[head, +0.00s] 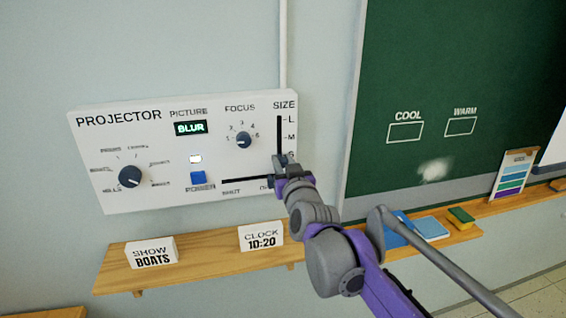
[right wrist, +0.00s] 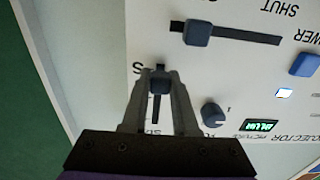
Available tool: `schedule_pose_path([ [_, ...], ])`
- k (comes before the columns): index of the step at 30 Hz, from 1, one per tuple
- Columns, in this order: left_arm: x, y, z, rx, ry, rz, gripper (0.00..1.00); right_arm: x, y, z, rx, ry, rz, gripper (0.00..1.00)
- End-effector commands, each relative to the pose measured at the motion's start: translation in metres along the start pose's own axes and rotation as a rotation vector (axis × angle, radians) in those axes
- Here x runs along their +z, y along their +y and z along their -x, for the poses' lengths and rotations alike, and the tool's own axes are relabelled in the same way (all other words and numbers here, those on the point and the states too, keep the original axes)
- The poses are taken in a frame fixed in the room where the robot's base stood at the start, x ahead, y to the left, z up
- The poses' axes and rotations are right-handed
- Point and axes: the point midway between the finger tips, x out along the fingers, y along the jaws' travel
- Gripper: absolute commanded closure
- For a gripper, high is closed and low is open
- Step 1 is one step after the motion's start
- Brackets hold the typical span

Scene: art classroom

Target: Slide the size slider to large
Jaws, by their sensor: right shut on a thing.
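The white projector panel (head: 90,195) is on the wall, with a vertical size slider slot (head: 279,130) at its right side marked L at the top, then M, then S. My right gripper (head: 284,162) is at the slot's lower end, by the S mark, and hides the knob in the head view. The right wrist view, which looks at the panel upside down, shows the dark blue size knob (right wrist: 160,82) between the fingers of my right gripper (right wrist: 160,76), shut on it. The slot runs clear from the knob toward the L end. My left gripper is not in view.
The horizontal shutter slider knob (right wrist: 197,33) is close to the size slider. The focus dial (head: 244,140), the blue power button (head: 198,178) and the left dial (head: 130,177) are further left. A wooden shelf (head: 205,262) runs below; a green board (head: 450,70) is right.

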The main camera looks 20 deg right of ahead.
Motion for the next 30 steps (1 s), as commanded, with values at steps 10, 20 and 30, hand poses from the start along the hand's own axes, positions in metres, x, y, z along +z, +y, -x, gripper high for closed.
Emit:
schedule_pose_path([
  [10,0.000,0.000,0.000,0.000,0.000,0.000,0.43,0.000,0.000,0.000,0.000,0.000,0.000,1.00],
  [20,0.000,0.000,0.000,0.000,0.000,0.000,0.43,0.000,0.000,0.000,0.000,0.000,0.000,1.00],
  [30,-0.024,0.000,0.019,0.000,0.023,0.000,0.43,-0.065,0.000,-0.001,0.000,0.004,-0.001,1.00],
])
